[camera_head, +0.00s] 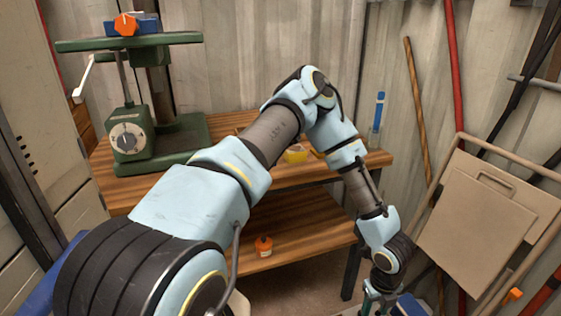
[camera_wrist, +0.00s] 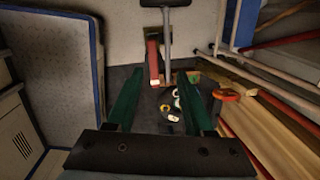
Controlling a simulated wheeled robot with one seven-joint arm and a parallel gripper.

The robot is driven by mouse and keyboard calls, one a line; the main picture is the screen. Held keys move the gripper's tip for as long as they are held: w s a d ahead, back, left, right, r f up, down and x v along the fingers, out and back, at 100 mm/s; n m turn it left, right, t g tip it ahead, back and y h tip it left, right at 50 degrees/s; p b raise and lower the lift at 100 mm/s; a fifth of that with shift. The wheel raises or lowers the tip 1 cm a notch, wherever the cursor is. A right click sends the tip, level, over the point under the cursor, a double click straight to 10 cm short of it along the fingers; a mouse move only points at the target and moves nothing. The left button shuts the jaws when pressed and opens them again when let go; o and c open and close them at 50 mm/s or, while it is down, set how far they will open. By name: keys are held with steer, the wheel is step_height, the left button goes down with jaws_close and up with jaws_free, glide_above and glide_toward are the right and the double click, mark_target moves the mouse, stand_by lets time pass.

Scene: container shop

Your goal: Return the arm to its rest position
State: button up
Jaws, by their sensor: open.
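My arm reaches forward across the body camera view, bends at an elbow above the workbench, and drops to the lower right. My gripper (camera_head: 378,300) is at the bottom of that view, partly cut off by the frame edge, low beside the bench's right end. In the wrist view, the two green fingers of my gripper (camera_wrist: 160,98) stand wide apart. Nothing is held between them. Past the fingertips are a dark floor area and a dark object with light marks (camera_wrist: 172,105) that I cannot identify.
A wooden workbench (camera_head: 345,165) with a lower shelf carries a green drill press (camera_head: 135,140) and a yellow tape roll (camera_head: 294,154). An orange bottle (camera_head: 264,245) stands on the shelf. A beige folding panel (camera_head: 475,225) and poles lean at the right. A blue-edged panel (camera_wrist: 62,75) stands left in the wrist view.

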steer(key=w+a+r+m+t+h+p, duration=0.1)
steer(key=w+a+r+m+p, duration=0.1)
steer(key=w+a+r+m, duration=0.4)
steer(key=w+a+r+m+h+p, duration=0.1)
steer(key=w+r+m, duration=0.4)
steer(key=r+m, duration=0.3)
steer(key=w+a+r+m+t+h+p, duration=0.1)
steer(key=w+a+r+m+p, duration=0.1)
steer(key=w+a+r+m, duration=0.5)
steer(key=s+a+r+m+y+p, duration=0.1)
steer(key=s+a+r+m, duration=0.3)
steer(key=a+r+m, duration=0.4)
steer(key=s+a+r+m+y+p, duration=0.2)
steer(key=s+a+r+m+p, duration=0.1)
steer(key=a+r+m, duration=0.6)
steer(key=a+r, duration=0.3)
steer(key=shift+s+a+r+g, duration=0.2)
steer(key=shift+s+r+g, duration=0.15)
steer(key=shift+s+g, duration=0.05)
